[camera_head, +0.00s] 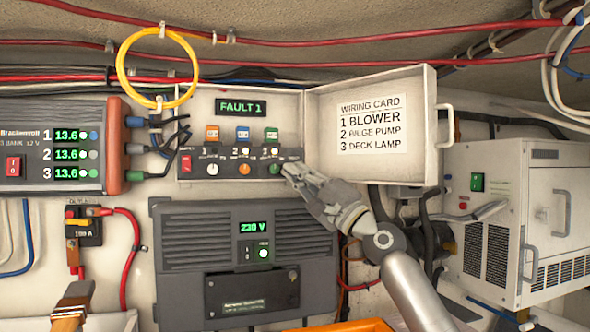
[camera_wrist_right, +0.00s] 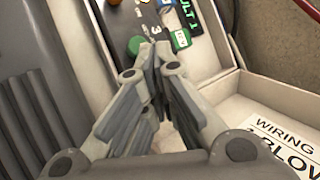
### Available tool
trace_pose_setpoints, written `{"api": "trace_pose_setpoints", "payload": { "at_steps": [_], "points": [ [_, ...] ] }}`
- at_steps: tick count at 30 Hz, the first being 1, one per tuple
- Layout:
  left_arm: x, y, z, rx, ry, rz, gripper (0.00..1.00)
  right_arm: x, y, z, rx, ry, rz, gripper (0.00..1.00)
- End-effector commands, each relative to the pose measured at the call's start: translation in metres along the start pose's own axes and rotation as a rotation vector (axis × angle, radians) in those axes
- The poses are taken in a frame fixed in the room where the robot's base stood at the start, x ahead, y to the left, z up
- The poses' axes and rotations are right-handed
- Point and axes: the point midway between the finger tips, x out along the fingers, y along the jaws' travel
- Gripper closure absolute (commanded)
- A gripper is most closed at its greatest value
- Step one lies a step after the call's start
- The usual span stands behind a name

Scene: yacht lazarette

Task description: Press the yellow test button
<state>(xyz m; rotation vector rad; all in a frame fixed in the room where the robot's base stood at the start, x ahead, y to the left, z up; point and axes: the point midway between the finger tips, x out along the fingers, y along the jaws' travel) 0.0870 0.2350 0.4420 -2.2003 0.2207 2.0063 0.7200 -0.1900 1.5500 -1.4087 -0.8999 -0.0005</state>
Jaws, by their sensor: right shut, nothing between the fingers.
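The control panel (camera_head: 225,190) is an open box with a green "FAULT 1" display (camera_head: 240,107). It carries orange, blue and green square switches, small lamps, and white, orange and green (camera_head: 274,169) round buttons below. I cannot pick out a clearly yellow button; a yellow lamp (camera_head: 245,151) glows in the middle column. My right gripper (camera_head: 288,169) is shut and empty, its tips at the panel's lower right beside the green round button. In the wrist view its tips (camera_wrist_right: 155,52) lie between that button (camera_wrist_right: 134,45) and the green switch (camera_wrist_right: 181,40); contact is unclear.
The box's open lid (camera_head: 370,165) holds a wiring card (camera_head: 371,124). A yellow cable loop (camera_head: 157,65) hangs at the upper left. A grey "230 V" unit (camera_head: 245,260) sits below the panel, a battery bank unit (camera_head: 50,145) left, a white vented cabinet (camera_head: 525,215) right.

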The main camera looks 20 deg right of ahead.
Motion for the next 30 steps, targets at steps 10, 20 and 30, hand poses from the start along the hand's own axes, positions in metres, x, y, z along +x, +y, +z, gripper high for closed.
{"api": "trace_pose_setpoints", "payload": {
  "at_steps": [10,20,30],
  "points": [
    [-0.024,0.000,-0.002,0.000,0.000,0.000,0.60,-0.015,-0.016,0.012,-0.003,-0.001,0.001,1.00],
    [-0.046,-0.001,-0.004,0.000,0.000,0.000,0.60,-0.034,-0.026,0.025,0.000,-0.001,0.000,1.00],
    [-0.044,-0.001,-0.004,0.001,0.000,0.000,0.60,-0.035,-0.025,0.025,0.000,0.000,0.000,1.00]
  ]
}}
